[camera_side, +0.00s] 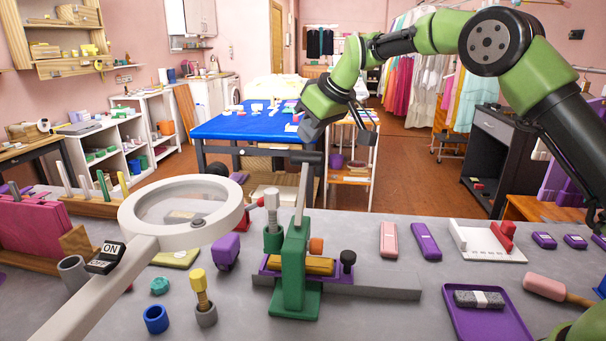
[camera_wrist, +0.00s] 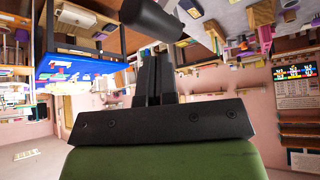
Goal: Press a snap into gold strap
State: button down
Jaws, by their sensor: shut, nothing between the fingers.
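The green hand press (camera_side: 292,265) stands on the grey bench. Its thin grey lever (camera_side: 301,195) is raised and ends in a dark cylindrical handle (camera_side: 308,157). The gold strap (camera_side: 300,265) lies in a purple holder (camera_side: 268,268) at the press, partly hidden by the green frame. I cannot make out a snap. My gripper (camera_side: 309,138) is just above the handle, pointing down. In the wrist view, my gripper (camera_wrist: 153,62) has its fingers together and empty, with the dark handle (camera_wrist: 150,18) just beyond the tips. I cannot tell if they touch.
A white ring magnifier (camera_side: 135,232) stands left of the press. A purple block (camera_side: 226,252), a yellow-topped post (camera_side: 201,290) and a blue cup (camera_side: 156,319) are nearby. A purple tray (camera_side: 462,327) is at the right. A blue table (camera_side: 240,127) stands behind the bench.

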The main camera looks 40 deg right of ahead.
notch_tip(320, 180, up, 5)
jog(key=shift+r, duration=0.45)
dwell(0.3)
